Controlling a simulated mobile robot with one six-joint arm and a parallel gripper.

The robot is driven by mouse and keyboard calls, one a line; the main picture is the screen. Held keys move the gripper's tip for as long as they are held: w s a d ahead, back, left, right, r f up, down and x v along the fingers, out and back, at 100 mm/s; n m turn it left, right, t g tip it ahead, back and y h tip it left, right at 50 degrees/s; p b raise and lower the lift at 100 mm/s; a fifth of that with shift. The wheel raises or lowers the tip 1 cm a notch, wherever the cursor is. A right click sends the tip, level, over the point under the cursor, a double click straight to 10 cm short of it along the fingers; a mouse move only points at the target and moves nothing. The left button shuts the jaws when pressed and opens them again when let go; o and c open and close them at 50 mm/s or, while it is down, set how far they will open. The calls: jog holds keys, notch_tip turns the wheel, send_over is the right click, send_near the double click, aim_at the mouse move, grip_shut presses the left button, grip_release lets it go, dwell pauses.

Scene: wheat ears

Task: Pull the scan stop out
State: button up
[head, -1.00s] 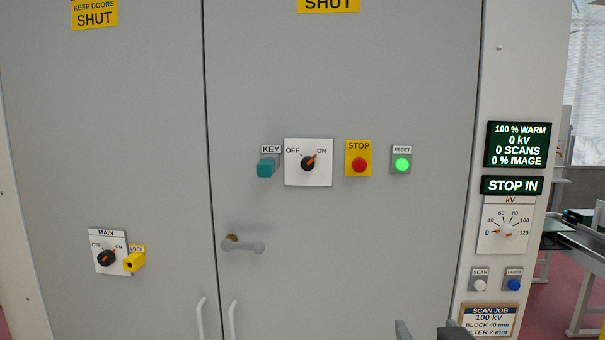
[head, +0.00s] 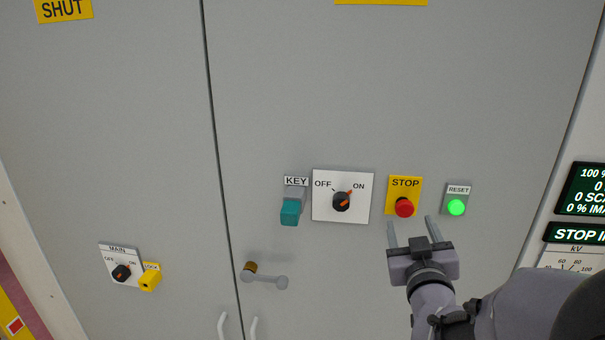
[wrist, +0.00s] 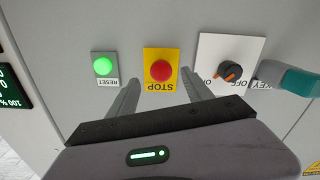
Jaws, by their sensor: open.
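The scan stop is a red mushroom button (head: 404,207) on a yellow STOP plate (head: 404,186) on the grey cabinet door. My gripper (head: 411,231) is open and empty, just below the button in the head view. In the wrist view, which is upside down, the red button (wrist: 161,71) lies beyond and between the two fingertips (wrist: 164,84), with nothing held. The fingers appear apart from the button. The display at the right edge (head: 575,234) reads "STOP I", cut off by the frame.
Right of the stop is the lit green reset button (head: 456,207). Left are the black on/off switch (head: 341,201) and teal key (head: 290,212), which sticks out. The door above is clear.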

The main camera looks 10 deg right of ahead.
aim_at(405, 213)
jog(key=shift+w+r+p, duration=0.2)
jog(key=shift+r+p, duration=0.35)
jog(key=shift+p, duration=0.5)
jog(key=p+x, duration=0.1)
jog(key=x, duration=0.2)
jog(key=f+p+x, duration=0.1)
jog(key=x, duration=0.2)
jog(key=shift+w+f, duration=0.15)
jog(key=shift+w, duration=0.05)
jog(key=shift+s, duration=0.1)
